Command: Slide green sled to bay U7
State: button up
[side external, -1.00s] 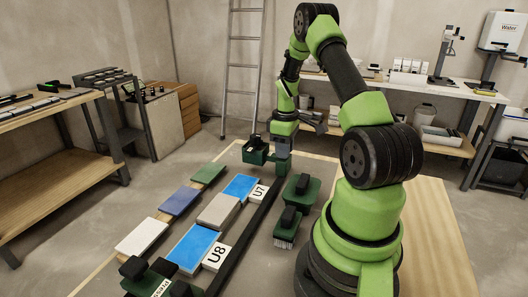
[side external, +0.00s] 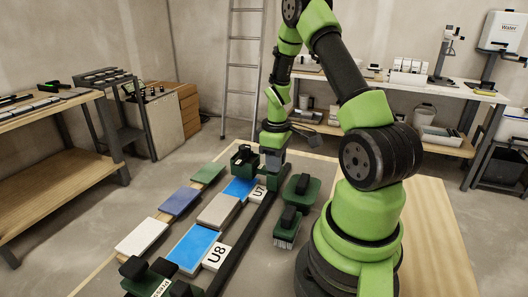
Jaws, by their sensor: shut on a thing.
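The dark green sled (side external: 244,160) with black parts on top is at the far end of the tile row. It partly covers the far edge of the blue bay (side external: 238,189) beside the white U7 label (side external: 258,194). My gripper (side external: 270,171) points down at the sled's right side, next to the black rail. It is shut on the sled, though the fingertips and the exact grip are hard to make out.
A grey tile (side external: 219,210) lies between the U7 bay and the blue bay (side external: 191,248) by the U8 label (side external: 215,257). Right of the black rail (side external: 243,235) are a green block tool (side external: 297,191) and a brush (side external: 287,229). Another green device (side external: 152,281) stands at front.

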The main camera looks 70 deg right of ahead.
jog(key=o, duration=0.8)
jog(key=shift+r, duration=3.5)
jog(key=shift+r, duration=0.1)
jog(key=a+r+m+t, duration=0.3)
jog(key=a+r+t, duration=0.2)
jog(key=a+r, duration=1.15)
jog(key=s+a, duration=0.2)
jog(key=s+a+t+y, duration=0.1)
jog(key=s+a, duration=0.1)
jog(key=a, duration=0.1)
jog(key=s+a+m+t+y, duration=0.1)
jog(key=s+a, duration=0.1)
jog(key=shift+s+a+r, duration=0.15)
jog(key=shift+s+a, duration=0.15)
jog(key=shift+a, duration=0.05)
